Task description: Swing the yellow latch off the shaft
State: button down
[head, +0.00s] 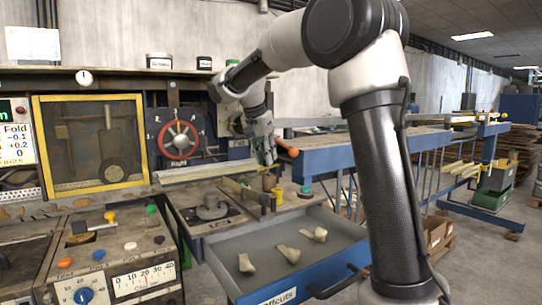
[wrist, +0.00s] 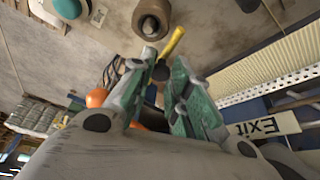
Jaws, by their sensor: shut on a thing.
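The yellow latch (wrist: 173,42) shows in the wrist view as a short yellow bar with a dark round knob (wrist: 160,72) at its near end. My gripper (wrist: 164,64) has its green-padded fingers closed around this knob end. A brown round part with a dark centre (wrist: 151,20), possibly the shaft end, lies beside the bar's far end; I cannot tell whether they touch. In the head view my gripper (head: 266,161) is low over the bench, behind the open drawer, and the gripped part is too small to make out clearly.
An orange part (head: 289,150) is close beside my gripper. A blue open drawer (head: 335,262) holding several pale offcuts juts out in front. A yellow-framed panel (head: 92,99) and red-rimmed wheel (head: 179,140) stand left. A blue-sided rail (head: 345,157) runs right.

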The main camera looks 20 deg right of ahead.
jog(key=c, duration=1.3)
grip_release()
jog(key=v, duration=1.2)
